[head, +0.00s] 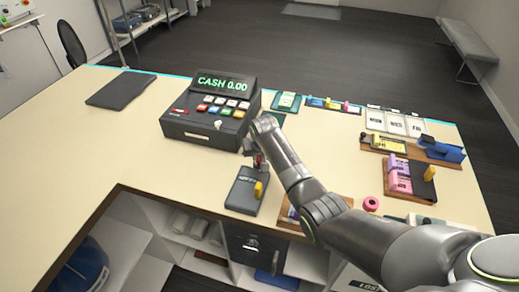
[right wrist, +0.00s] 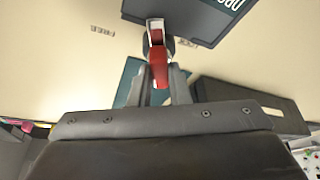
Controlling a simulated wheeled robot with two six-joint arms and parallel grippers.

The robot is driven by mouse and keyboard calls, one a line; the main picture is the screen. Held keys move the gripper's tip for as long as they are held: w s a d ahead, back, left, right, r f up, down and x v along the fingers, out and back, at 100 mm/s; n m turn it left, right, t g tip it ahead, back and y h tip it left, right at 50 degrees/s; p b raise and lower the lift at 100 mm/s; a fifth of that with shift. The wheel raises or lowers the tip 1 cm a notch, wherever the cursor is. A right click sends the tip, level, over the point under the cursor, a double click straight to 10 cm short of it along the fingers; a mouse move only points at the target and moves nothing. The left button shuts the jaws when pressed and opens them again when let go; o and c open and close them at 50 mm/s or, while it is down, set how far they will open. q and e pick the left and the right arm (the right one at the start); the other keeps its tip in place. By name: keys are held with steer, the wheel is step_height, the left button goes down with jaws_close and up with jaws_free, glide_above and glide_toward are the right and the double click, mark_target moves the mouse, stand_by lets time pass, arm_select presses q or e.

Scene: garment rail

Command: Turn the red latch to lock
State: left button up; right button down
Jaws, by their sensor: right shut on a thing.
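A dark grey box (head: 246,190) with pale green lettering and a yellow piece on top stands near the counter's front edge. The red latch (head: 259,161) is at its back end, mostly hidden by my right gripper (head: 257,150). In the right wrist view the red latch (right wrist: 159,68), with a pale bracket at its end, lies between the two fingers of my right gripper (right wrist: 158,84), which are shut on it. The dark box (right wrist: 195,18) is partly visible at the top there. I cannot read the latch's exact angle. My left gripper is out of view.
A cash register (head: 211,108) stands just behind and left of the box. To the right are a pink tape roll (head: 371,203) and a brown tray (head: 397,192) with pink items. Open shelves lie below the front edge.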

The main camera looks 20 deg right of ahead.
steer(key=m+h, duration=0.1)
steer(key=m, duration=0.1)
steer(key=shift+w+a+r+m, duration=0.1)
steer(key=shift+m, duration=0.3)
steer(key=shift+m+h, duration=0.4)
steer(key=shift+m, duration=0.8)
steer(key=shift+m+g, duration=0.3)
steer(key=c, duration=1.4)
jaws_free()
steer(key=shift+o, duration=0.2)
steer(key=b+v, duration=0.2)
steer(key=v, duration=1.5)
steer(key=shift+a+b, duration=0.2)
steer(key=shift+b, duration=0.2)
